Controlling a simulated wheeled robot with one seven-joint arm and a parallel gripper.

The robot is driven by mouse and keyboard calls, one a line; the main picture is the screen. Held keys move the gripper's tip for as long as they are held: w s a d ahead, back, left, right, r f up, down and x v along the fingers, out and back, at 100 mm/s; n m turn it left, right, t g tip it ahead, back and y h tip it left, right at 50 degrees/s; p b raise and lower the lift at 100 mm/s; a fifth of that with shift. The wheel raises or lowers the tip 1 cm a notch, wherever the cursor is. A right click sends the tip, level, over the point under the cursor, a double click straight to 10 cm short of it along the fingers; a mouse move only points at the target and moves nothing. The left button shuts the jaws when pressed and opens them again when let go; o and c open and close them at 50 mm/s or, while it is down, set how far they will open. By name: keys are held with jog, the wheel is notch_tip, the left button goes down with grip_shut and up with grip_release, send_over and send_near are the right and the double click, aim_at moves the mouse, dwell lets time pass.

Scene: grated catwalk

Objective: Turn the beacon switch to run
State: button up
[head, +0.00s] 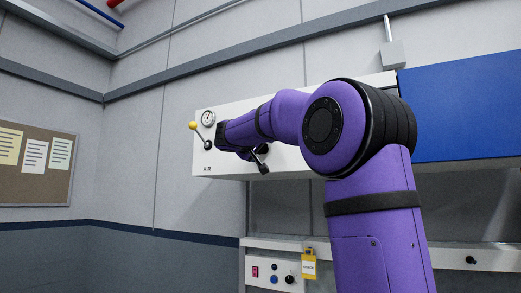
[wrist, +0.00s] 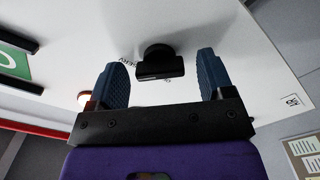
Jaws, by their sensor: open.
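A black rotary switch knob (wrist: 159,68) with a flat bar grip stands on a white panel (wrist: 235,35) in the wrist view. Small lettering beside it is partly hidden and I cannot read it fully. My gripper (wrist: 159,58) is open, with one blue finger on each side of the knob in the picture. Gaps show on both sides, and I see no contact. I cannot tell how deep the knob sits between the fingers. In the head view my purple arm hides the switch.
Below is a control strip (head: 258,285) with buttons and a yellow tag (head: 309,268). A blue panel (head: 465,105) lies right.

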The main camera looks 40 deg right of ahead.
jog(key=shift+w+d, duration=0.1)
jog(key=shift+d, duration=0.15)
jog(key=c, duration=0.9)
